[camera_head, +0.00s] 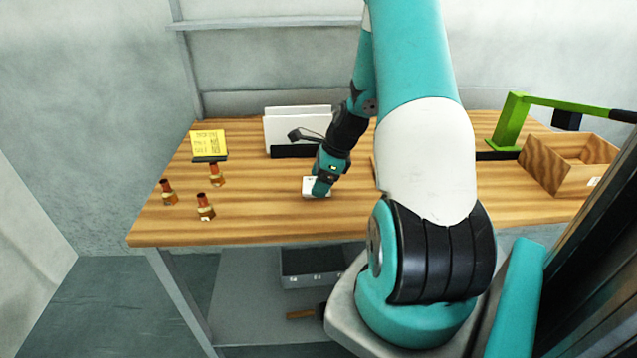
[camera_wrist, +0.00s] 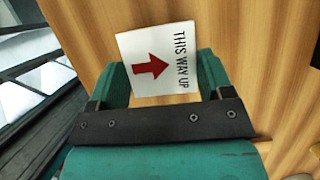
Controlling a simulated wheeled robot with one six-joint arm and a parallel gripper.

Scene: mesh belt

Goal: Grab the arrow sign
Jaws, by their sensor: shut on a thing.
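The arrow sign (camera_wrist: 160,50) is a white card with a red arrow and the words "THIS WAY UP". In the wrist view it lies between the two teal fingers of my gripper (camera_wrist: 165,78), which are shut on its sides. In the head view the sign (camera_head: 310,188) shows as a small white patch at the table's middle, under my gripper (camera_head: 320,190). My gripper hides part of it there. I cannot tell whether the sign touches the wooden table (camera_head: 270,222) or is just above it.
Several copper-coloured fittings (camera_head: 206,208) and a yellow note sign (camera_head: 209,144) stand at the table's left. A holder with white panels (camera_head: 290,128) is behind my gripper. A wooden box (camera_head: 560,172) and a green lever tool (camera_head: 508,122) are at the right. The front left-middle is clear.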

